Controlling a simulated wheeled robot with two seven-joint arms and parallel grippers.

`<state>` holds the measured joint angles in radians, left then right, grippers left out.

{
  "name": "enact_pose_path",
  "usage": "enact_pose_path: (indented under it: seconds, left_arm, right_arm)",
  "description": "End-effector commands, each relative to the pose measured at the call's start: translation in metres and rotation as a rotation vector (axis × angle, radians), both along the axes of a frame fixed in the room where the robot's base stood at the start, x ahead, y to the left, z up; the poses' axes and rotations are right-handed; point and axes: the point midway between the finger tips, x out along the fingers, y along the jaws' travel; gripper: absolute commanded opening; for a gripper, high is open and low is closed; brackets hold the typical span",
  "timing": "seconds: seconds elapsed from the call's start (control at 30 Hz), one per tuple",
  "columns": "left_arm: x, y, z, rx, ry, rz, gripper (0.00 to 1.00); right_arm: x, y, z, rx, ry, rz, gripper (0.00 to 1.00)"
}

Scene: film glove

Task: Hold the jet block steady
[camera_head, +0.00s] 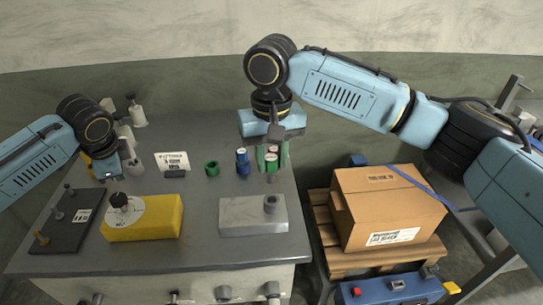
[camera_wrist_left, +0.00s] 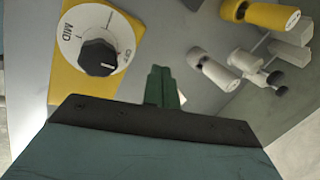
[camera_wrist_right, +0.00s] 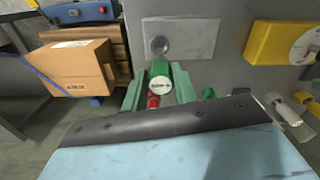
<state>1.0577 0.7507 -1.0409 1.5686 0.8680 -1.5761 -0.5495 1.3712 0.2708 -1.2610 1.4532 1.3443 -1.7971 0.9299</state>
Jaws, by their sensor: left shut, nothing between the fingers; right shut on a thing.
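A pale grey block (camera_head: 240,215) with a round dark socket lies on the bench near its front right; I take it for the jet block, but cannot be sure. It also shows in the right wrist view (camera_wrist_right: 195,42). My right gripper (camera_head: 272,158) is behind this block, apart from it, pointing down. Its green fingers are shut on a small green-and-red cylinder (camera_wrist_right: 160,84) with a pale round face. My left gripper (camera_head: 107,173) is at the bench's left, behind the yellow dial box (camera_head: 165,215). Its fingers (camera_wrist_left: 162,88) are shut and empty.
A blue cylinder (camera_head: 242,164) and a green ring (camera_head: 212,168) stand left of my right gripper. A small sign (camera_head: 172,160) stands behind. A dark plate with pegs (camera_head: 62,228) lies at left. A cardboard box (camera_head: 385,205) sits on a pallet right of the bench.

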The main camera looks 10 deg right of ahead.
Motion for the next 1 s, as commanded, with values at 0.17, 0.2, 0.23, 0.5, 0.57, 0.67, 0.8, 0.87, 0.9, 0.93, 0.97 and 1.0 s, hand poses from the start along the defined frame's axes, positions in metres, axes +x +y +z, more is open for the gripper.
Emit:
enact_pose_path:
  seconds: [0.17, 0.2, 0.23, 0.5, 0.57, 0.67, 0.8, 0.87, 0.9, 0.93, 0.97, 1.0]
  left_arm:
    - [0.000, 0.033, 0.004, 0.033, -0.034, 0.039, 0.00]
    - [-0.001, 0.039, 0.005, 0.040, -0.041, 0.046, 0.00]
    - [-0.001, 0.043, 0.005, 0.044, -0.044, 0.050, 0.00]
    - [-0.002, 0.061, 0.009, 0.066, -0.065, 0.068, 0.00]
    - [-0.002, 0.061, 0.009, 0.067, -0.066, 0.070, 0.00]
    - [-0.002, 0.061, 0.009, 0.067, -0.066, 0.070, 0.00]
    - [-0.002, 0.061, 0.009, 0.066, -0.065, 0.070, 0.00]
    - [-0.002, 0.061, 0.009, 0.066, -0.065, 0.070, 0.00]
    - [-0.002, 0.061, 0.009, 0.066, -0.065, 0.070, 0.00]
    - [-0.002, 0.061, 0.009, 0.066, -0.065, 0.070, 0.00]
    - [-0.002, 0.061, 0.009, 0.066, -0.065, 0.070, 0.00]
    - [-0.002, 0.061, 0.009, 0.066, -0.064, 0.070, 0.00]
  right_arm:
    - [0.000, 0.000, 0.000, 0.000, 0.000, 0.000, 0.05]
    - [0.000, 0.000, 0.000, 0.000, 0.000, 0.000, 0.05]
    - [0.000, 0.000, 0.000, 0.000, 0.000, 0.000, 0.05]
    - [0.000, 0.000, 0.000, 0.000, 0.000, 0.000, 0.05]
    - [0.000, 0.000, 0.000, 0.000, 0.000, 0.000, 0.05]
    - [0.000, 0.000, 0.000, 0.000, 0.000, 0.000, 0.05]
    - [0.000, 0.000, 0.000, 0.000, 0.000, 0.000, 0.05]
    - [0.000, 0.000, 0.000, 0.000, 0.000, 0.000, 0.05]
    - [0.000, 0.000, 0.000, 0.000, 0.000, 0.000, 0.05]
    - [0.000, 0.000, 0.000, 0.000, 0.000, 0.000, 0.05]
    - [0.000, 0.000, 0.000, 0.000, 0.000, 0.000, 0.05]
    - [0.000, 0.000, 0.000, 0.000, 0.000, 0.000, 0.05]
